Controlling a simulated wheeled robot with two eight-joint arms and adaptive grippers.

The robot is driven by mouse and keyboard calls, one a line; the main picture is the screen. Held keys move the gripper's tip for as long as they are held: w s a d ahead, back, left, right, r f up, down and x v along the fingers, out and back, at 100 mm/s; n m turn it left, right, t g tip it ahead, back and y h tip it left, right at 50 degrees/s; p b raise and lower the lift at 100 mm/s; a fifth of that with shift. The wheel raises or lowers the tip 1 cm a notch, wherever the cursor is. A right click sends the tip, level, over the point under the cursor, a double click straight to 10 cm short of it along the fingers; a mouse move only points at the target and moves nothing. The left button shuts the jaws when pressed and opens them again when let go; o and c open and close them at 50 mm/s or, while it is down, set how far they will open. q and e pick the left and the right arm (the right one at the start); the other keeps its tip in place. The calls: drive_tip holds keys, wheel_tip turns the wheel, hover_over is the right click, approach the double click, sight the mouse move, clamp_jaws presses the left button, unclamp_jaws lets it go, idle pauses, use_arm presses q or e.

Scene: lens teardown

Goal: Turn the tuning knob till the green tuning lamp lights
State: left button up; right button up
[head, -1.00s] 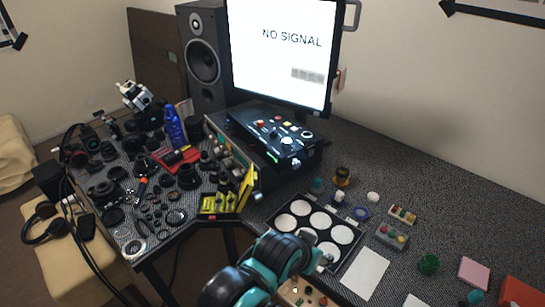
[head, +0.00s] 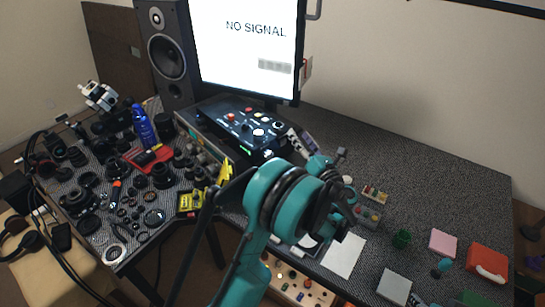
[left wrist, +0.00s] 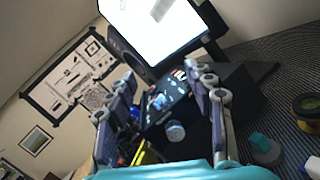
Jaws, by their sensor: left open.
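The black console (head: 235,122) stands below the monitor with several small coloured controls on its sloped top. A pale round knob (head: 258,132) is at its front right part; I cannot tell if it is the tuning knob. The console also shows in the left wrist view (left wrist: 162,100), with a pale round knob (left wrist: 175,131) between the fingers. A small green glow (head: 245,151) shows on the console's front edge; I cannot tell if it is the tuning lamp. My left gripper (head: 302,142) is open and empty, just right of the console, apart from the knob. My right gripper is not in view.
The monitor (head: 245,45) reads NO SIGNAL behind the console. A yellow box (head: 190,203) and many lens parts crowd the left table. Small items, a white sheet (head: 343,256) and a red box (head: 488,262) lie at right. The back right of the table is clear.

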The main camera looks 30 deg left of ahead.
use_arm(q)
drive_tip(key=s+a+f+n+g, duration=0.1)
drive_tip(key=s+f+n+g, duration=0.15)
drive_tip(key=f, duration=0.35)
drive_tip(key=s+a+f+n+g, duration=0.1)
drive_tip(key=s+f+n+g, duration=0.1)
drive_tip(key=f+n+g, duration=0.25)
drive_tip(key=w+a+t+b, duration=0.1)
drive_tip(key=w+a, duration=0.1)
drive_tip(key=a, duration=0.5)
drive_tip(key=shift+a+f+m+b, duration=0.25)
drive_tip(key=shift+f+m+b, duration=0.05)
drive_tip(key=shift+f+b, duration=0.05)
drive_tip(key=shift+w, duration=0.1)
drive_tip(key=c, duration=1.2)
drive_tip(key=shift+o, duration=0.2)
